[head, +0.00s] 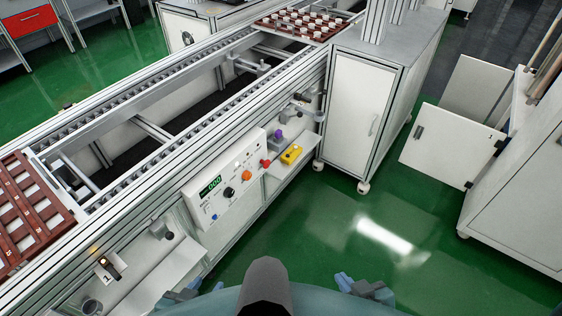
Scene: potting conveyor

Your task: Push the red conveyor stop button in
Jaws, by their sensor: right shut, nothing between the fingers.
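The red stop button (265,162) sticks out from the right end of the white control panel (212,192) on the near side of the conveyor. An orange knob (246,175) and a black knob (228,192) sit to its left, and a green lit display is at the panel's left. My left gripper (180,294) is low in the picture, left of centre, apart from the panel; its jaws are too unclear to read. My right gripper (362,288) is low, right of centre, over the green floor, shut and empty, well apart from the button.
A small shelf right of the button holds a yellow box (291,154) and a purple item (278,136). A white cabinet (362,110) on casters stands beyond it. Brown trays lie on the conveyor's ends. An open-doored cabinet is at right. The green floor between is clear.

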